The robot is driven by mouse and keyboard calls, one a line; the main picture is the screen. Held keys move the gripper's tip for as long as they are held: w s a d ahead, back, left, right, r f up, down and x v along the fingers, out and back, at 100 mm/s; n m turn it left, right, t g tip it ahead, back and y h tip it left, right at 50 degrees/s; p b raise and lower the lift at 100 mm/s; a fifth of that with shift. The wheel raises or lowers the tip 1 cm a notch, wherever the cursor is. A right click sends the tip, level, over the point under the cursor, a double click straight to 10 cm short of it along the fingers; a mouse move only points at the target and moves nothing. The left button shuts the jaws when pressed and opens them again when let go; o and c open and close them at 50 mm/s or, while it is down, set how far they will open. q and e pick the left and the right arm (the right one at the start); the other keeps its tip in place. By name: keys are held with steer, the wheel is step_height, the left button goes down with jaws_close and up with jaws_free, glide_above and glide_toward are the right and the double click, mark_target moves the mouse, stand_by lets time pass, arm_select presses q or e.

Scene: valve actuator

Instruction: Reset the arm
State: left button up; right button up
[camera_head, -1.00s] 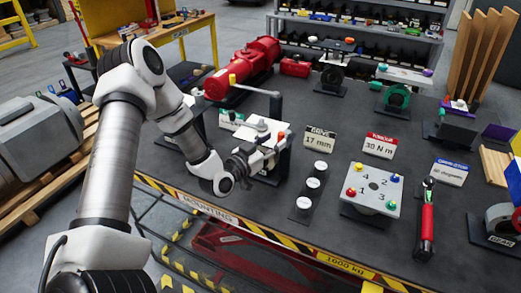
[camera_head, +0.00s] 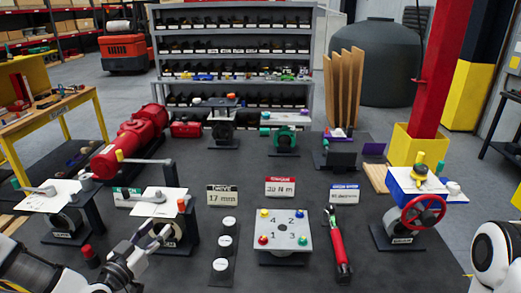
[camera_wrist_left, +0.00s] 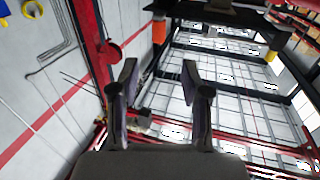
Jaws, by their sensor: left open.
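My left arm comes in from the lower left in the head view. Its left gripper (camera_head: 152,237) is in front of the leftmost valve stands, near the front of the dark table (camera_head: 300,185). Whether it touches a stand cannot be told. In the left wrist view the left gripper (camera_wrist_left: 158,78) has its two fingers spread apart with nothing between them. That view looks past the fingers at windows, walls and red beams. Part of my right arm shows at the lower right edge of the head view. Its gripper is out of the picture.
Valve stands with white plates (camera_head: 160,201) are close to the left gripper. Bare table lies between the signs and the rear parts.

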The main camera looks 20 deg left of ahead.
arm_select(q)
steer(key=s+d+f+g+h, duration=0.1)
steer(key=s+d+f+g, duration=0.4)
steer(key=f, duration=0.4)
steer(key=s+d+f+g+h, duration=0.1)
steer(key=s+d+f+g, duration=0.2)
steer(key=d+f+g, duration=0.35)
steer(key=s+d+f+g+y, duration=0.1)
steer(key=s+d+f+g, duration=0.15)
steer(key=s+f, duration=0.5)
steer(key=s+d+f+g+y, duration=0.2)
steer(key=s+f+g, duration=0.2)
steer(key=s, duration=0.7)
step_height(320, 180, down, 7)
steer(key=w+b, duration=0.1)
steer(key=b, duration=0.7)
steer(key=shift+f+n, duration=0.15)
steer(key=shift+n, duration=0.25)
steer(key=shift+w, duration=0.2)
